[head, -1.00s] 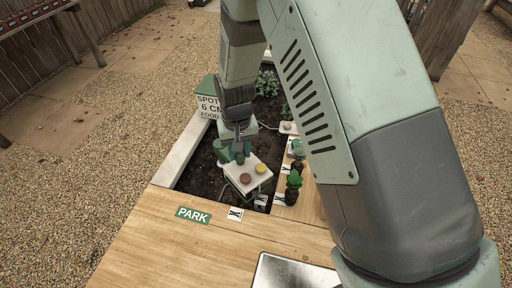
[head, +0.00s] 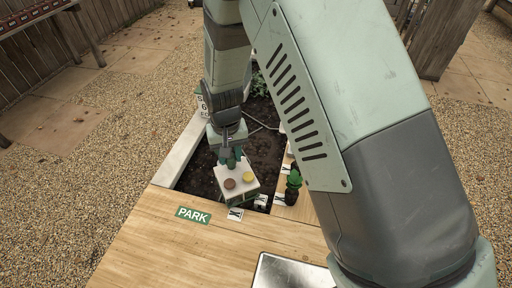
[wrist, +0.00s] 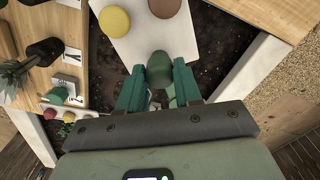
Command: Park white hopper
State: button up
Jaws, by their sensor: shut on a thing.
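The white hopper (head: 237,188) is a white-topped box with a brown disc (head: 229,184) and a yellow disc (head: 247,177) on top. My gripper (head: 231,160) is shut on the green knob at its back edge; the knob (wrist: 159,70) sits between the green fingers in the wrist view. The hopper is over the near end of the soil bed, close to the wooden deck's edge; I cannot tell its exact height. The green PARK label (head: 193,215) lies on the deck, to the left and nearer. A white card with a black mark (head: 235,214) lies beside it.
A potted plant (head: 292,187) stands on the plank right of the hopper, near more marked cards. A metal tray (head: 290,272) lies at the deck's front right. A white bed edge (head: 184,150) runs along the left.

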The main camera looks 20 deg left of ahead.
aim_at(216, 169)
jog(key=shift+s+a, duration=0.2)
jog(key=shift+a, duration=0.1)
jog(key=shift+s+a, duration=0.45)
jog(key=shift+a, duration=0.35)
jog(key=shift+s+a, duration=0.35)
jog(key=shift+a, duration=0.6)
jog(key=shift+s+a, duration=0.2)
jog(key=shift+a, duration=0.55)
